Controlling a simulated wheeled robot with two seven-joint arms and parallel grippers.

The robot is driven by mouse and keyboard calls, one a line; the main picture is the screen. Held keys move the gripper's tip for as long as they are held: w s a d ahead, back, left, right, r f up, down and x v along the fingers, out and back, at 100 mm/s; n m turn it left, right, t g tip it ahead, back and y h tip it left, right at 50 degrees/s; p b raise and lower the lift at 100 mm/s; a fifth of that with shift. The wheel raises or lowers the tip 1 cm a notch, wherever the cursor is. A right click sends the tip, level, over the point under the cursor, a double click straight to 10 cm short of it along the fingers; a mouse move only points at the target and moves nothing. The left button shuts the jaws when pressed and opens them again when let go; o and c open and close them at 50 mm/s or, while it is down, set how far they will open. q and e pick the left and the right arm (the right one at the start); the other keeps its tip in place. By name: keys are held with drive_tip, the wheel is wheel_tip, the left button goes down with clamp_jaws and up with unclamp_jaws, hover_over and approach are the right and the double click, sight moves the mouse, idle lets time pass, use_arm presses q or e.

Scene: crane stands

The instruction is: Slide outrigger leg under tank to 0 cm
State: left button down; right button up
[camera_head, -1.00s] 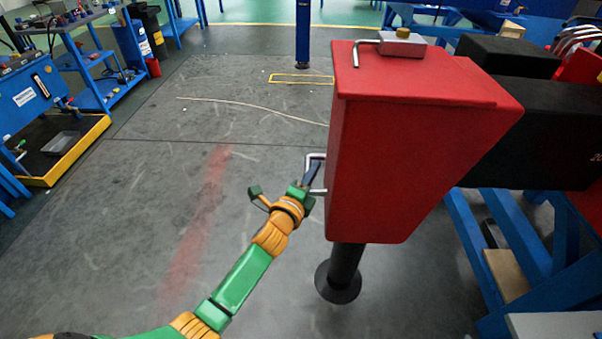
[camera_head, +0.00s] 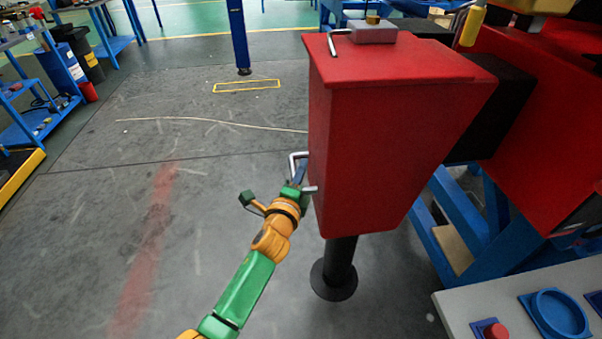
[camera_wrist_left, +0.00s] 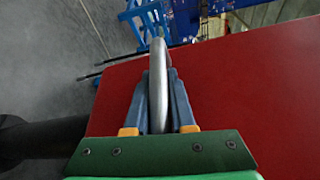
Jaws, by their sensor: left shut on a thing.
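The red tank (camera_head: 400,130) stands out at the end of a black beam (camera_head: 502,118) that runs right towards a larger red body. Under the tank is the outrigger leg (camera_head: 341,258), a black post with a round foot near or on the floor. A silver bar handle (camera_head: 292,158) sticks out of the tank's left side. My left gripper (camera_head: 301,176) is shut on this handle. In the left wrist view the handle (camera_wrist_left: 158,90) stands between the two fingers of my left gripper (camera_wrist_left: 163,76), with the red tank face (camera_wrist_left: 240,100) behind. My right gripper is out of view.
A red crane body (camera_head: 540,120) and blue stand (camera_head: 465,215) are right of the tank. A pale panel (camera_head: 470,305) with a red button and blue ring lies at lower right. The floor left of the tank is open. A blue post (camera_head: 238,35) stands behind.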

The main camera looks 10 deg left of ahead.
use_arm(q)
drive_tip(key=shift+a+r, duration=0.3)
drive_tip(key=shift+a, duration=0.05)
drive_tip(key=c, duration=0.8)
unclamp_jaws()
drive_tip(key=shift+s+a, duration=0.15)
drive_tip(key=shift+a, duration=0.05)
drive_tip(key=shift+c, duration=0.2)
drive_tip(key=shift+o, duration=0.4)
drive_tip(key=shift+s+a+r, duration=0.1)
drive_tip(key=shift+s+a, duration=0.1)
drive_tip(key=shift+s, duration=0.05)
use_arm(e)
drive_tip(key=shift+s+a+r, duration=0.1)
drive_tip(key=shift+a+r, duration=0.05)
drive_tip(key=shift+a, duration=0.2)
use_arm(q)
drive_tip(key=shift+d, duration=0.1)
drive_tip(key=shift+s, duration=0.3)
drive_tip(key=s+p, duration=0.1)
drive_tip(key=s, duration=0.5)
drive_tip(key=shift+s+a+r, duration=0.2)
drive_tip(key=shift+a, duration=0.2)
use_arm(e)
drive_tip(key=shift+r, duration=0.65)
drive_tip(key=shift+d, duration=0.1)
